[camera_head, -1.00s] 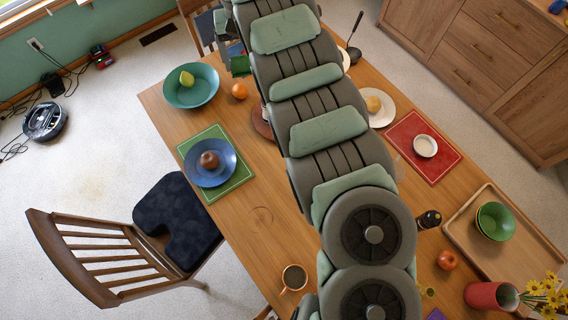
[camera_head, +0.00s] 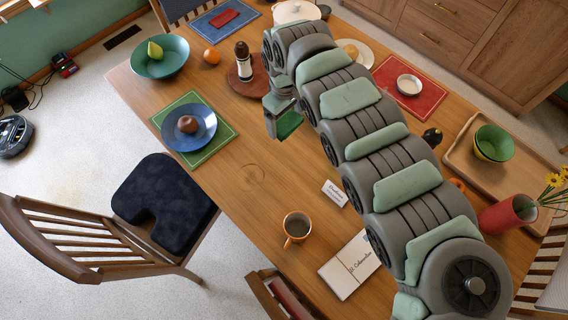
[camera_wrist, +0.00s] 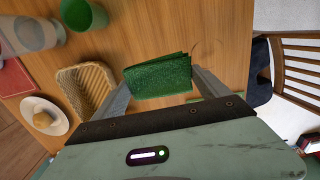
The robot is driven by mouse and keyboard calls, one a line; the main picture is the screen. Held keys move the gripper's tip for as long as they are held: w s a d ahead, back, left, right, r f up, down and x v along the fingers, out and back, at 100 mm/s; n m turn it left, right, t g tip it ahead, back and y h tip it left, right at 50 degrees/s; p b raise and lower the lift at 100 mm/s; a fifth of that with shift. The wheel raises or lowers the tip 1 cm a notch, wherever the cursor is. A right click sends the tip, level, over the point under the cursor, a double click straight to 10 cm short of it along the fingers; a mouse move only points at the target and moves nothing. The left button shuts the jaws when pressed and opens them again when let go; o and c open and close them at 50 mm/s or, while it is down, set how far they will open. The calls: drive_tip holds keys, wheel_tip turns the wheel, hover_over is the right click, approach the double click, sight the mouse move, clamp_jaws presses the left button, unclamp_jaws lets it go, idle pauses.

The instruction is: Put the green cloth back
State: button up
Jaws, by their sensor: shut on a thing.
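The green cloth (camera_head: 289,125) is a small folded piece, held above the middle of the wooden table in the head view. In the wrist view the cloth (camera_wrist: 158,78) lies between my two fingers, its folded layers showing. My gripper (camera_head: 282,108) is shut on it, partly hidden behind my arm in the head view. The gripper also shows in the wrist view (camera_wrist: 163,88), with a finger at each side of the cloth.
A green placemat (camera_head: 220,151) bears a blue plate (camera_head: 203,137). A mug (camera_head: 297,228), a name card (camera_head: 335,193) and white papers (camera_head: 347,267) lie nearer. A wicker basket (camera_wrist: 88,84) and green cup (camera_wrist: 83,14) show in the wrist view. Bare wood lies around the table's middle.

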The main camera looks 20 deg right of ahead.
sight(286, 156)
wheel_tip(286, 156, down, 20)
drive_tip(key=b, duration=0.2)
drive_tip(key=shift+r+b, duration=0.25)
drive_tip(key=shift+b, duration=0.1)
drive_tip(key=shift+f, duration=0.15)
drive_tip(key=shift+f, duration=0.15)
drive_tip(key=o, duration=1.4)
drive_tip(key=shift+d+f, duration=0.1)
drive_tip(key=shift+o, duration=0.2)
wheel_tip(286, 156, up, 13)
drive_tip(key=shift+w+p, duration=0.15)
drive_tip(key=shift+p, duration=0.3)
drive_tip(key=shift+f, duration=0.1)
